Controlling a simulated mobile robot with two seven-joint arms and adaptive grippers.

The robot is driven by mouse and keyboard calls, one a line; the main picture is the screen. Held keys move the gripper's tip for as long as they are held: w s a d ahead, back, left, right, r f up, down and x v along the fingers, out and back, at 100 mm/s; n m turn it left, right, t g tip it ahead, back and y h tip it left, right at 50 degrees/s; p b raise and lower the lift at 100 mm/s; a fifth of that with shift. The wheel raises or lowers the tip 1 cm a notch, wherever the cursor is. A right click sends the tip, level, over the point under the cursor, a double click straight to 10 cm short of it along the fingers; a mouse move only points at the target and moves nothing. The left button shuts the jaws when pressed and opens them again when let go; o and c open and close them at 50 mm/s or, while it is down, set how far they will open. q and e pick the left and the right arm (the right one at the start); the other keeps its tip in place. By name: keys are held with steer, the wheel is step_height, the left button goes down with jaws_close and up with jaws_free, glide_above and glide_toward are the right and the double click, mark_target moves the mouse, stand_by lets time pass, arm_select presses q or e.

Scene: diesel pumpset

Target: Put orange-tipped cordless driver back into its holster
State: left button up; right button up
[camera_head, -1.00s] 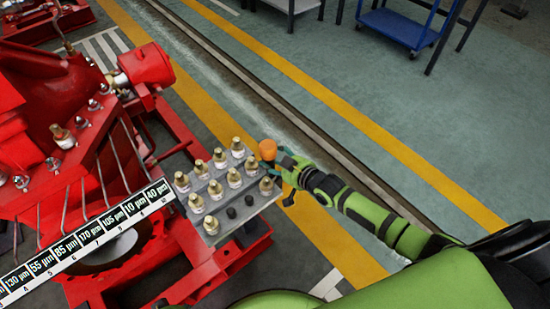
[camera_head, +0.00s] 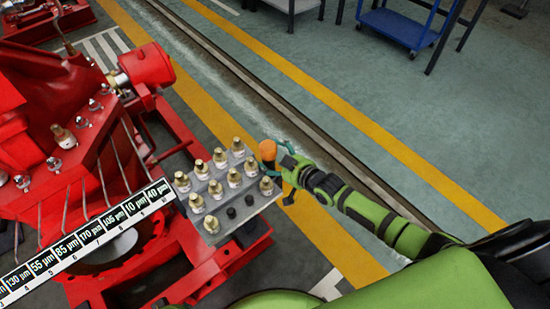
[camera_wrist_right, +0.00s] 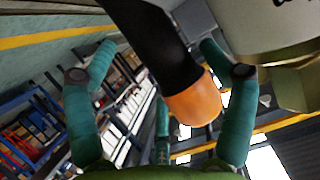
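The orange-tipped driver (camera_head: 267,151) is at the right edge of the grey fitting block, orange end up, with a dark body below it. In the right wrist view its black body and orange end (camera_wrist_right: 192,104) lie between the teal fingers. My right gripper (camera_head: 280,163) is at the driver, its fingers spread around it. In the wrist view the gripper (camera_wrist_right: 160,95) looks open, with a clear gap between the left finger and the driver; the right finger is close to the orange end. I cannot make out a holster. My left gripper is not in view.
The red pumpset (camera_head: 60,130) and a numbered label strip (camera_head: 85,240) fill the left. A blue cart (camera_head: 400,25) stands far back. The floor to the right is clear.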

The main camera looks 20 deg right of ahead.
steer(key=shift+a, duration=0.1)
steer(key=shift+s+f, duration=0.15)
steer(key=shift+f, duration=0.1)
steer(key=v, duration=1.2)
steer(key=shift+r, duration=0.2)
